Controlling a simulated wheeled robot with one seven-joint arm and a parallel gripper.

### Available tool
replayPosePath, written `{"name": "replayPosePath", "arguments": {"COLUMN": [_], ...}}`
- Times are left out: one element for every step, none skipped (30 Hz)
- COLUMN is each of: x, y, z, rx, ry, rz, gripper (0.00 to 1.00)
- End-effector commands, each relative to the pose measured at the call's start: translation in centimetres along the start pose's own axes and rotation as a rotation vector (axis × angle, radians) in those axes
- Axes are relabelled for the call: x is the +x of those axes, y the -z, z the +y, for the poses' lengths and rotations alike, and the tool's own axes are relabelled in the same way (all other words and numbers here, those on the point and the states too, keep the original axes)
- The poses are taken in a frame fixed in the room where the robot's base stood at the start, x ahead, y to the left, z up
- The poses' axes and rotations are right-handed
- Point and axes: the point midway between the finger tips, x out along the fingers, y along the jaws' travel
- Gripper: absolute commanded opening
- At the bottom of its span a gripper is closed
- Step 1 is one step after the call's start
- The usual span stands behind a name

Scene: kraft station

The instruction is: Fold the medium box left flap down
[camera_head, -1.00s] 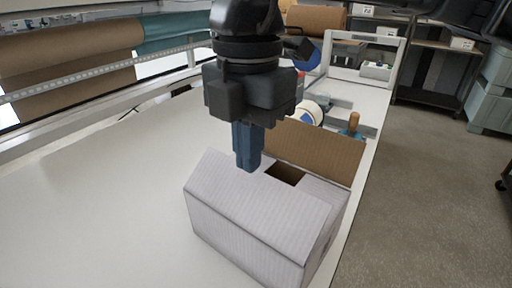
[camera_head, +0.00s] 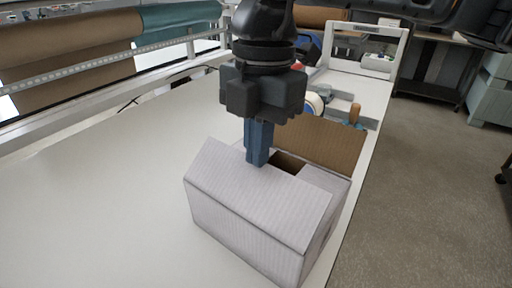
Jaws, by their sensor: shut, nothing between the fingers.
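The medium box (camera_head: 235,215) stands on the white table, light grey outside and brown inside. Its near-left long flap (camera_head: 262,190) slopes up and inward over part of the top. The far flap (camera_head: 322,142) stands up, showing its brown inner face. A short end flap (camera_head: 322,180) at the right lies roughly level. A dark gap into the box shows between them. My gripper (camera_head: 257,163) points down with blue fingers shut and empty. Its tips are at the upper edge of the near-left flap; whether they touch it I cannot tell.
A tape roll (camera_head: 314,103) and a wooden-handled tool (camera_head: 354,114) sit behind the box. A white frame (camera_head: 366,48) stands at the table's far end. The table (camera_head: 95,205) is clear to the left; its right edge runs close to the box.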

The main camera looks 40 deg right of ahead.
Motion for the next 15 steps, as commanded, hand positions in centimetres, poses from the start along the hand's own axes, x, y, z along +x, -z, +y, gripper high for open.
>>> {"name": "replayPosePath", "arguments": {"x": [0.1, 0.2, 0.2, 0.2, 0.2, 0.3, 0.3, 0.4, 0.5, 0.6, 0.7, 0.8, 1.0, 1.1, 1.3], "y": [-0.1, -0.1, -0.2, -0.2, -0.2, -0.3, -0.3, -0.4, -0.5, -0.6, -0.7, -0.9, -1.0, -1.1, -1.3], "z": [0.0, 0.0, 0.0, 0.0, 0.0, 0.0, 0.0, 0.1, 0.1, 0.1, 0.0, 0.1, 0.0, 0.0, 0.1], "rx": [0.001, 0.001, 0.001, 0.001, 0.001, 0.002, 0.002, 0.002, 0.003, 0.004, 0.005, 0.004, 0.004, 0.006, 0.005], "ry": [-0.001, -0.001, -0.001, -0.001, -0.001, -0.001, -0.001, -0.002, -0.002, -0.001, -0.001, -0.001, -0.001, -0.002, -0.003], "rz": [0.007, 0.011, 0.017, 0.022, 0.027, 0.034, 0.039, 0.046, 0.056, 0.065, 0.075, 0.090, 0.103, 0.119, 0.140], "gripper": [0.00, 0.00, 0.00, 0.00, 0.00, 0.00, 0.00, 0.00, 0.00, 0.00, 0.00, 0.00, 0.00, 0.00, 0.00]}}
